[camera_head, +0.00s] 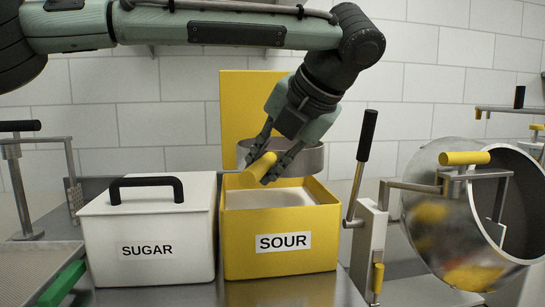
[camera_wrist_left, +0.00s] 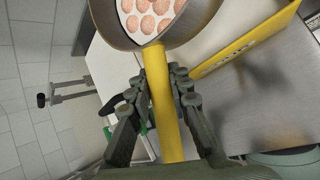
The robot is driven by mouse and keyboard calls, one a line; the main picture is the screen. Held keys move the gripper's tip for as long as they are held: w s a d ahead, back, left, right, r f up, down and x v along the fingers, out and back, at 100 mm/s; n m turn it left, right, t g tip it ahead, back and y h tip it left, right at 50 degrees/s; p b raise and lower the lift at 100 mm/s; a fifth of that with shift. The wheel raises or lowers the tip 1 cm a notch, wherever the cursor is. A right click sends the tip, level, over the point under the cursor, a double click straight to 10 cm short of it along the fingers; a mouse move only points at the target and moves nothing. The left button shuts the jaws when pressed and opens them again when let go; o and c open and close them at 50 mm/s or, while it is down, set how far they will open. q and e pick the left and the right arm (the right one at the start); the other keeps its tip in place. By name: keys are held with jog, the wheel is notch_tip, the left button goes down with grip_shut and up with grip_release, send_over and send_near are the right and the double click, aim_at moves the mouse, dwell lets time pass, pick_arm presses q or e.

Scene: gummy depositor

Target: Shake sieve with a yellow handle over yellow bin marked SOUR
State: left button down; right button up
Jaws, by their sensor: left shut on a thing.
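My left gripper (camera_head: 268,160) is shut on the yellow handle (camera_head: 258,169) of the sieve. The sieve's round metal rim (camera_head: 312,160) is above the open yellow bin (camera_head: 234,252) marked SOUR. In the left wrist view the fingers (camera_wrist_left: 164,90) stand on both sides of the handle (camera_wrist_left: 167,120). The metal sieve pan (camera_wrist_left: 195,25) there holds several round, pinkish, speckled pieces (camera_wrist_left: 147,24). Pale powder (camera_head: 262,197) fills the bin below the sieve. My right gripper is not in view.
A white lidded box (camera_head: 110,255) marked SUGAR stands left of the yellow bin. The bin's raised yellow lid (camera_head: 240,100) stands behind it. A lever stand (camera_head: 370,240) and a tilted metal drum (camera_head: 440,225) with a yellow handle are to the right.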

pick_arm(q)
jog(key=shift+w+d+r+p, duration=0.1)
jog(key=shift+w+d+p, duration=0.1)
jog(key=shift+p, duration=0.1)
jog(key=s+a, duration=0.1)
jog(key=a, duration=0.1)
jog(key=shift+s+a, duration=0.3)
jog(key=shift+s, duration=0.05)
jog(key=shift+w+d, duration=0.4)
jog(key=shift+d, duration=0.3)
jog(key=shift+w+d, duration=0.4)
jog(key=shift+d, duration=0.3)
jog(key=shift+s+a, duration=0.4)
jog(key=shift+a, duration=0.3)
jog(key=shift+s+a, duration=0.4)
jog(key=shift+a, duration=0.3)
jog(key=shift+d, duration=0.1)
jog(key=shift+w+d, duration=0.4)
jog(key=shift+d, duration=0.25)
jog(key=shift+w+d, duration=0.4)
jog(key=shift+d, duration=0.2)
